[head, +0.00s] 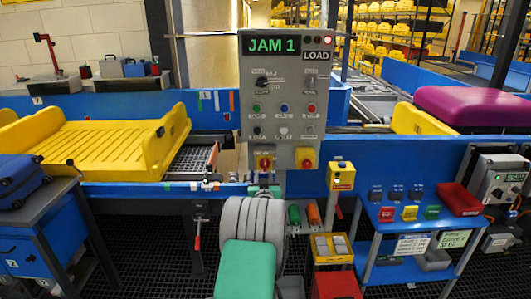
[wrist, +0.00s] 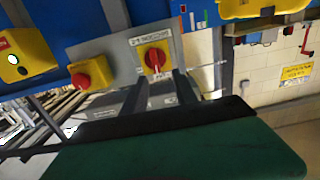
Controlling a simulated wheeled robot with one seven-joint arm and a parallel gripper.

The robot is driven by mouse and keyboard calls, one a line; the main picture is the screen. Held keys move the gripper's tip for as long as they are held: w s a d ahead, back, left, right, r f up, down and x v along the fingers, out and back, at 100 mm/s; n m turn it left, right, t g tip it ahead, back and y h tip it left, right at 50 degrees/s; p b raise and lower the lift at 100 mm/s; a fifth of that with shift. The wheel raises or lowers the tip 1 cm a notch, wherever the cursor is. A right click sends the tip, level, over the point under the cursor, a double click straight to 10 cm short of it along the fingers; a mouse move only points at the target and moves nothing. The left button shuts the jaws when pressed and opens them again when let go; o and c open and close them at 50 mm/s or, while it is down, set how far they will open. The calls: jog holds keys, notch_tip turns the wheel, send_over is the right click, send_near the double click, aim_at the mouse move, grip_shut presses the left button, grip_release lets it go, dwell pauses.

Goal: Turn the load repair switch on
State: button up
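The LOAD control panel (head: 285,105) is grey, its green display reads JAM 1, and a red lamp is lit at its top right. At its lower left is a red rotary switch on a yellow plate (head: 264,161), also in the wrist view (wrist: 154,58). I take it for the load repair switch; its label is too small to read. My gripper (head: 264,191) is just below it in the head view. In the wrist view my gripper (wrist: 160,80) has two dark fingers apart, close to the red knob, with nothing held. I cannot tell whether they touch it.
A red push button on a yellow box (head: 305,160) sits right beside the switch, also in the wrist view (wrist: 80,78). A yellow tray (head: 100,150) is on the conveyor at left. A purple case (head: 472,108) is at right. A blue cart (head: 415,225) stands at lower right.

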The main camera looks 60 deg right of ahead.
aim_at(265, 164)
jog(key=x, duration=0.2)
jog(key=p+x, duration=0.1)
jog(key=x, duration=0.5)
jog(key=shift+s+d+r, duration=0.1)
jog(key=shift+s+d, duration=0.05)
jog(key=shift+s, duration=0.3)
jog(key=shift+c, duration=0.5)
grip_shut()
